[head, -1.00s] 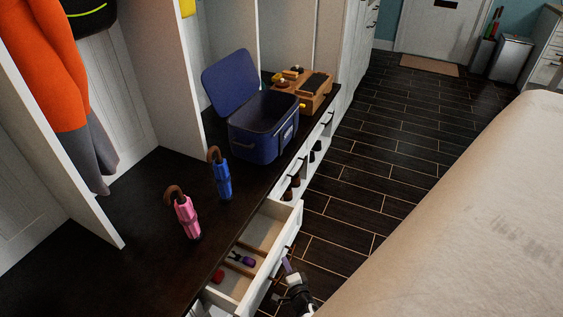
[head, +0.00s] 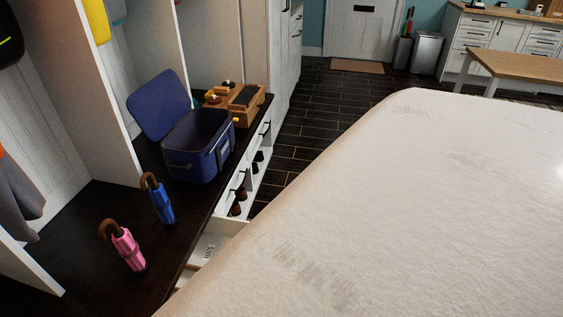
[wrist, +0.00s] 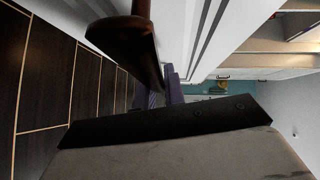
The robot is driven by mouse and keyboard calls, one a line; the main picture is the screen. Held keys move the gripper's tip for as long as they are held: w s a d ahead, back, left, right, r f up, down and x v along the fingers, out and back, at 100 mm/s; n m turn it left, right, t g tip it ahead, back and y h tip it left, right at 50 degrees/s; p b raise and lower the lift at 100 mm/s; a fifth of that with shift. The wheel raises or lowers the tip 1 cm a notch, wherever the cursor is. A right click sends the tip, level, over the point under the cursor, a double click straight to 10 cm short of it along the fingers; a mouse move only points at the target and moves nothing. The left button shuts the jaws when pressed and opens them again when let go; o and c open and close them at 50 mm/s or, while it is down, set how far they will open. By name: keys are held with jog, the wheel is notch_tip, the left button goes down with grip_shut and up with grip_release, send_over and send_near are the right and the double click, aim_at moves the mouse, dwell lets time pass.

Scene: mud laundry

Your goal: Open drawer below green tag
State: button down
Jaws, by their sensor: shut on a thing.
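An open white drawer (head: 232,228) shows under the dark bench top in the head view, with the word HATS inside. Most of it is hidden by a large pale surface. In the wrist view the white drawer front (wrist: 205,35) runs up the middle, with the open inside to its right. A dark handle (wrist: 130,38) stands out from the front. My gripper (wrist: 165,88), with purple fingers partly hidden, is shut on this handle. My gripper is not seen in the head view now. No green tag can be made out.
The dark bench top (head: 75,215) holds a pink umbrella (head: 126,247), a blue umbrella (head: 160,202), an open blue cooler (head: 197,150) and a wooden box (head: 240,105). Dark floor (head: 310,120) is clear toward the door (head: 366,35). A wooden table (head: 520,66) stands at far right.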

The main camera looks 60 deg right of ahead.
dwell(0.3)
jog(key=c, duration=1.5)
grip_release()
